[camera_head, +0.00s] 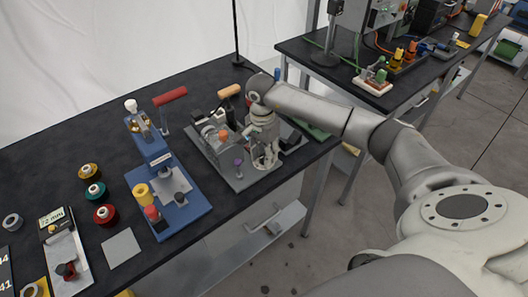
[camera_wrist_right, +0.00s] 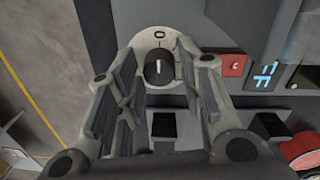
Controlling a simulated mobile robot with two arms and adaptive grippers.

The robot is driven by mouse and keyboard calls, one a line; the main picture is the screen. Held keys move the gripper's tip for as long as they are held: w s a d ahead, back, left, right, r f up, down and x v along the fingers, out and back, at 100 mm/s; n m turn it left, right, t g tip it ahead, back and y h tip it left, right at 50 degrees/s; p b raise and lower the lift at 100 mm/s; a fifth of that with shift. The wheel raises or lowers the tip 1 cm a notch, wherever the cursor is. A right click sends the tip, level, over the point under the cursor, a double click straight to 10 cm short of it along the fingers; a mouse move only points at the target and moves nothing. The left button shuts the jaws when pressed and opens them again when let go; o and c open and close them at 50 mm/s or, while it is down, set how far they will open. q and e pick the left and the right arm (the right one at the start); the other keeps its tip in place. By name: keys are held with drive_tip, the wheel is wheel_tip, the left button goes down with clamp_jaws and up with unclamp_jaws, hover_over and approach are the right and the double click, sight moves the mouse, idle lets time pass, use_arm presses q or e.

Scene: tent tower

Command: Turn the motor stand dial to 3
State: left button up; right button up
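The motor stand (camera_head: 238,181) is a grey plate with a motor and small parts, near the right end of the black bench in the head view. My right gripper (camera_head: 265,160) points down over its right part and hides some of it. In the right wrist view the dial (camera_wrist_right: 158,70) is a dark round knob with a white pointer line, on a pale round plate marked 0 at the top. The pointer lines up roughly with the 0. My right gripper (camera_wrist_right: 157,58) is open, its fingers on either side of the dial; contact cannot be told. My left gripper is not in view.
A red button (camera_wrist_right: 234,65) and a display with cyan letters (camera_wrist_right: 265,76) sit right of the dial. A blue press (camera_head: 185,212) stands left of the stand, with several spools beyond. A second bench (camera_head: 300,45) is behind, across a gap.

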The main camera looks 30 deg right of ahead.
drive_tip(key=shift+c, duration=0.3)
drive_tip(key=c, duration=0.7)
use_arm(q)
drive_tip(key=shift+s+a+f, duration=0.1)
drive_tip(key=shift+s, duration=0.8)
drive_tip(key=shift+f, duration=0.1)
